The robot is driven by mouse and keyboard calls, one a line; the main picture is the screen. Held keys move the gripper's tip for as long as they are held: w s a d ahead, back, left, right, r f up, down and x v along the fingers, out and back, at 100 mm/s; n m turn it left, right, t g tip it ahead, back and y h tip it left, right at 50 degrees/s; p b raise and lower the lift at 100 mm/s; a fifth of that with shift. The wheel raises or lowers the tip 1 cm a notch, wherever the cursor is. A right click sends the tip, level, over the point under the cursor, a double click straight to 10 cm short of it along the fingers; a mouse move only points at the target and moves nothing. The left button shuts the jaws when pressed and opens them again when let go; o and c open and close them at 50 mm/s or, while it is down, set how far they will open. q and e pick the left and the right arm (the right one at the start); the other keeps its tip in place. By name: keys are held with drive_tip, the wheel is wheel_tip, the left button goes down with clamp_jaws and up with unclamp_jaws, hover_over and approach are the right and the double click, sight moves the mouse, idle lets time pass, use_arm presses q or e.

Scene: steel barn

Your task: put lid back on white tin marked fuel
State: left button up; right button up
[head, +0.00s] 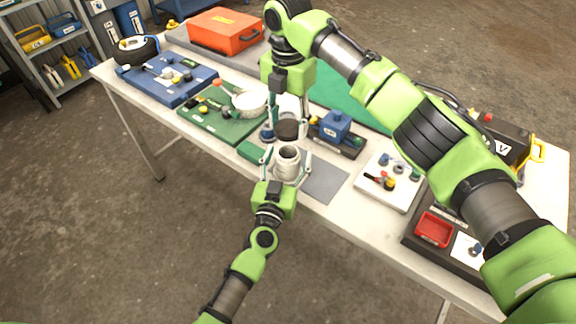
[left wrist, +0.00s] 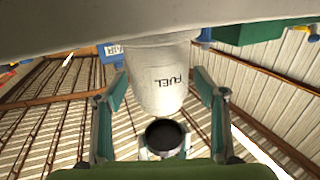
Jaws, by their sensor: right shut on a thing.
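The white tin marked FUEL (head: 288,163) stands upright on the table near its front edge, with its top uncovered. My left gripper (head: 286,172) has one finger on each side of the tin, with small gaps showing in the left wrist view (left wrist: 162,85). My right gripper (head: 287,122) comes down from above, shut on the dark round lid (head: 287,131). The lid is just above and behind the tin's mouth in the head view; the left wrist view shows its dark face (left wrist: 164,135), apart from the tin.
A blue block (head: 335,124) on a dark base stands close on the right. A white board (head: 389,180) and a red bin (head: 434,230) are farther right. A grey mat (head: 325,183) is bare.

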use_arm(q)
drive_tip(key=c, duration=1.6)
drive_tip(key=shift+o, duration=0.2)
use_arm(e)
drive_tip(key=shift+f, duration=2.5)
drive_tip(key=shift+f, duration=0.85)
drive_tip(key=shift+f, duration=0.55)
